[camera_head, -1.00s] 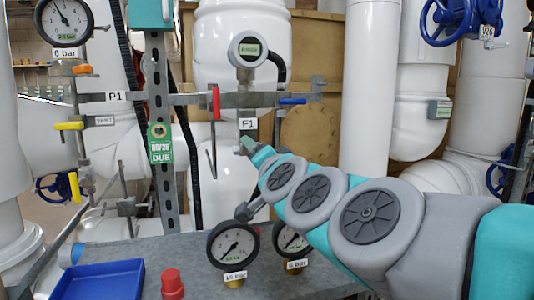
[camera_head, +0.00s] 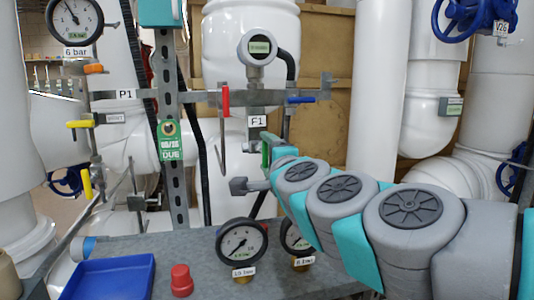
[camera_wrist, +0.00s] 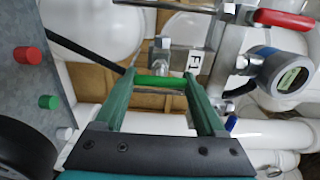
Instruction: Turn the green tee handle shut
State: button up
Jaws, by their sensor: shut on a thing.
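The green tee handle (camera_wrist: 160,82) shows in the wrist view as a bright green bar lying crosswise between the two dark green fingers of my gripper (camera_wrist: 160,77). The fingers are shut on it, one at each end of the bar. A metal stem and fitting show just beyond the bar. In the head view my gripper (camera_head: 268,150) is at the end of my arm, below the white tag under the pipe. There the handle is mostly hidden by my fingers and arm, so its angle cannot be told.
A red lever (camera_head: 225,100) and a blue lever (camera_head: 300,100) sit on the pipe above my gripper. A round display meter (camera_head: 257,48) stands over them. Two dial gauges (camera_head: 241,241), a red cap (camera_head: 181,280) and a blue tray (camera_head: 108,279) are on the grey bench.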

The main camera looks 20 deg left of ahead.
dwell(0.5)
jog(key=o, duration=1.3)
jog(key=shift+d, duration=0.1)
jog(key=v, duration=0.7)
jog(key=shift+s+d, duration=0.15)
jog(key=shift+s, duration=0.2)
